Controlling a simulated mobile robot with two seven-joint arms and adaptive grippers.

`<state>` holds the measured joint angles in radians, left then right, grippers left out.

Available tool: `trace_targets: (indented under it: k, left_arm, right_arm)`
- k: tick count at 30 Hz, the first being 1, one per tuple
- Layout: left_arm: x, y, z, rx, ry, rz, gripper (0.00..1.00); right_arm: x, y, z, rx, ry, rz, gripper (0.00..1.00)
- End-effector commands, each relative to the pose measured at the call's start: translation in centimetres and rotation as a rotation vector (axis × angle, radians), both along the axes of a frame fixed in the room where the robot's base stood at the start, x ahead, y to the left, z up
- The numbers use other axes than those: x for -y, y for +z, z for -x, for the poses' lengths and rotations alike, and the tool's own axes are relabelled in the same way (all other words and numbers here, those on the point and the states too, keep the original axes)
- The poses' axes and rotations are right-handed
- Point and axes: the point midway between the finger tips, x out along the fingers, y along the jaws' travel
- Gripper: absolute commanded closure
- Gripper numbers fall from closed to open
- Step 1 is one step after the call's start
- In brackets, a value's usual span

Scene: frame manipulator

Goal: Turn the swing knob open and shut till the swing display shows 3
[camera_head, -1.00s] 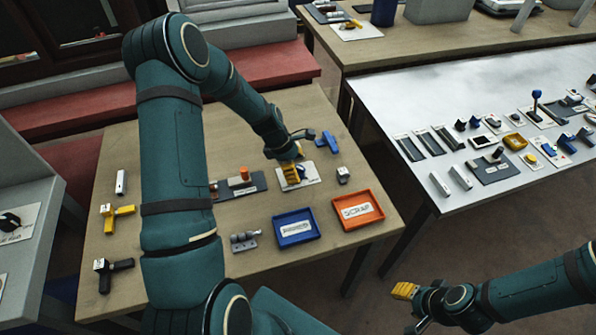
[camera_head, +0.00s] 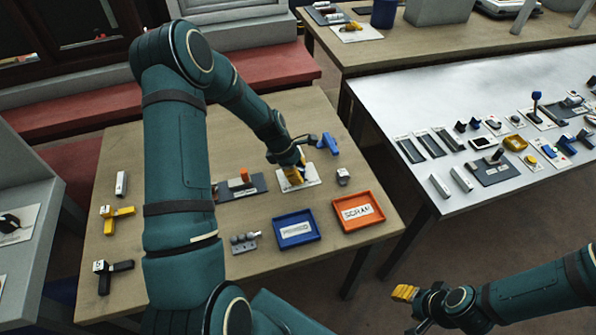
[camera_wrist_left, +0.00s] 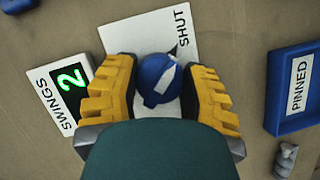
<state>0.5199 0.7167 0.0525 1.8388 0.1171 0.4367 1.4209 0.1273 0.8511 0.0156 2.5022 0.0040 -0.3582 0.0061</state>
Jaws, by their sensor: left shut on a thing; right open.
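The blue swing knob (camera_wrist_left: 158,80) sits on a white plate (camera_wrist_left: 135,33), between the yellow fingers of my left gripper (camera_wrist_left: 160,92) in the left wrist view. The gripper is shut on it. A dark pointed tip on the knob's upper right points toward the word SHUT. The swing display (camera_wrist_left: 72,78), labelled SWINGS, shows a green 2. In the head view my left gripper (camera_head: 293,175) is down on the white plate (camera_head: 316,176) and hides the knob; the display is not visible there. My right gripper (camera_head: 405,292) is open and empty at lower right.
A blue PINNED tray (camera_head: 297,241) and an orange SCRAP tray (camera_head: 358,225) lie at the wooden table's front. A blue part (camera_head: 327,143) lies behind the plate, a small grey block (camera_head: 343,176) right of it. An orange-topped fixture (camera_head: 240,184) stands left of the plate.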

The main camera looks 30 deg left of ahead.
Motion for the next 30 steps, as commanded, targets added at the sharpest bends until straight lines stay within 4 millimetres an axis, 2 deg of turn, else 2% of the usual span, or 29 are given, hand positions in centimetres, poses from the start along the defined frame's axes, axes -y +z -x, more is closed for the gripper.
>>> trace_targets:
  k: [11,30]
  left_arm:
    - [0.11,-0.10,0.03,-0.004,-0.158,0.002,0.91]
    - [0.17,-0.21,0.09,-0.005,-0.755,0.002,0.91]
  right_arm:
    - [0.01,0.17,-0.05,0.002,-0.001,0.000,0.53]
    - [0.02,0.30,-0.13,0.003,-0.002,0.000,0.53]
